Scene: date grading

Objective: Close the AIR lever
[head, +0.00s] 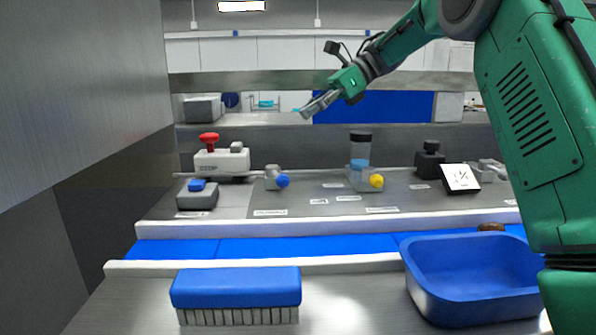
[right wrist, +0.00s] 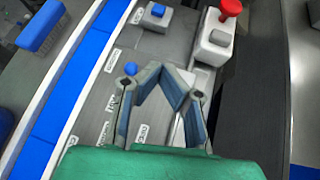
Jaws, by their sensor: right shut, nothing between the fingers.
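My right gripper (head: 307,111) is shut and empty, raised in the air above the back worktop. In the right wrist view its fingers (right wrist: 172,88) come together over the worktop. A grey fitting with a blue knob (head: 283,181) stands on the worktop below and left of the gripper; the blue knob (right wrist: 130,68) also shows just beyond the fingers in the right wrist view. A yellow knob (head: 377,181) sits on a clear container further right. The labels are too small to read, so I cannot tell which part is the AIR lever. My left gripper is out of view.
A white box (head: 232,160) with a red knob (head: 209,139) and a grey block with a blue button (head: 197,186) stand at left. A dark-lidded clear jar (head: 360,147) stands behind the yellow knob. A blue brush (head: 236,287) and blue bin (head: 432,290) are in front.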

